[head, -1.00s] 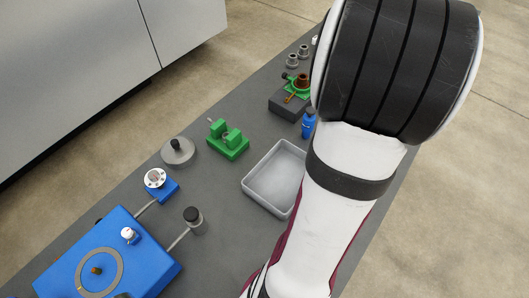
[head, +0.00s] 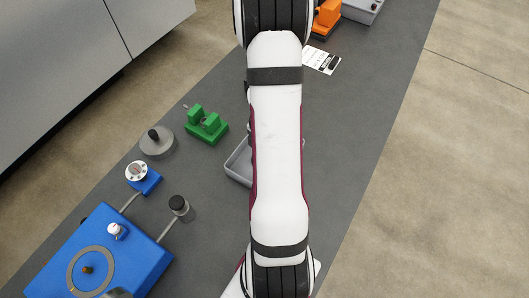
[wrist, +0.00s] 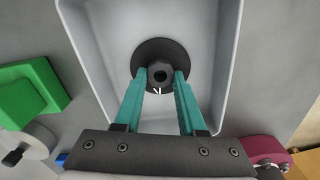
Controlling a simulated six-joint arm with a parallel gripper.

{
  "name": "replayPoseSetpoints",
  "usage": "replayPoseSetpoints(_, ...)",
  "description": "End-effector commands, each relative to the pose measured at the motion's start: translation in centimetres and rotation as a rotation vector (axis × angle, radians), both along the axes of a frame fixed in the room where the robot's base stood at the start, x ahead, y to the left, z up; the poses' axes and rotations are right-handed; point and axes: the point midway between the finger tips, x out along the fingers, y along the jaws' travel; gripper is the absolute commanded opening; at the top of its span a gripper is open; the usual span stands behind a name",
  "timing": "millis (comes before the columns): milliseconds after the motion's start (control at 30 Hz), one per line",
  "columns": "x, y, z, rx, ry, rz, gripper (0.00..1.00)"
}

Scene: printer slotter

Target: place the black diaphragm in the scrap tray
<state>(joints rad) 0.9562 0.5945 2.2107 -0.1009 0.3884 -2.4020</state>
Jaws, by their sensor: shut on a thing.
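The black diaphragm (wrist: 160,45) is a dark disc with a raised hub, seen in the wrist view inside the outline of the scrap tray (wrist: 220,65). My gripper (wrist: 161,78) has its two teal fingers closed on the hub. The disc looks flat and parallel to the tray floor; I cannot tell whether it touches it. In the head view the light grey tray (head: 238,167) is mostly behind my arm, and my gripper and the diaphragm are hidden.
A green fixture (head: 206,125) stands left of the tray. A grey disc with a black knob (head: 157,143) and a blue machine (head: 103,250) lie farther left. An orange device (head: 326,17) and a white label (head: 321,61) are at the back. The bench right of my arm is clear.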

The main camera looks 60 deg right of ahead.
Motion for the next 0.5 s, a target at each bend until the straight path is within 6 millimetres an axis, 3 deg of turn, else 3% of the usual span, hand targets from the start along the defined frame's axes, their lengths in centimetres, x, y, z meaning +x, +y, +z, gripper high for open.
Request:
replayPoseSetpoints(33, 0.0, 0.0, -0.07, 0.0, 0.0, 0.0, 0.43)
replayPoseSetpoints(200, 0.0, -0.01, -0.04, 0.0, 0.0, 0.0, 0.7)
replayPoseSetpoints(500, 0.01, -0.03, 0.21, -0.001, -0.001, 0.0, 0.7)
